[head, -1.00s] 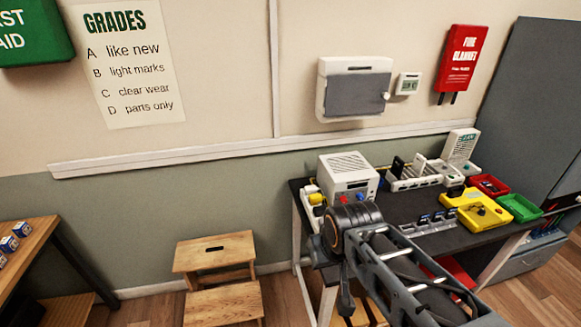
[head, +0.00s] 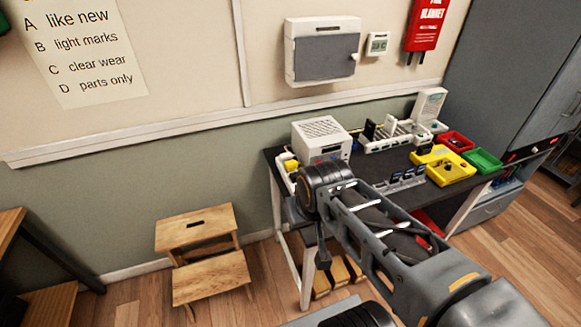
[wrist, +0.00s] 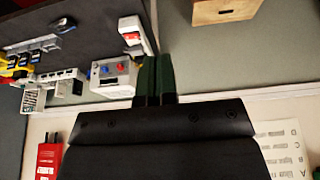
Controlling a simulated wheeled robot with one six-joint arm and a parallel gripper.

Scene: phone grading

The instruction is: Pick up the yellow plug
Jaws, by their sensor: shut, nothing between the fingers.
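A small yellow thing (head: 291,165), which looks like the yellow plug, sits at the left end of the dark table, beside the white box-shaped device. It is small and partly hidden in the head view.
The white device (head: 321,138) stands close beside the yellow thing. A yellow tray (head: 450,170), red bin (head: 455,141) and green bin (head: 482,161) are further right on the table (head: 405,203). A wooden step stool (head: 195,229) stands on the floor to the left.

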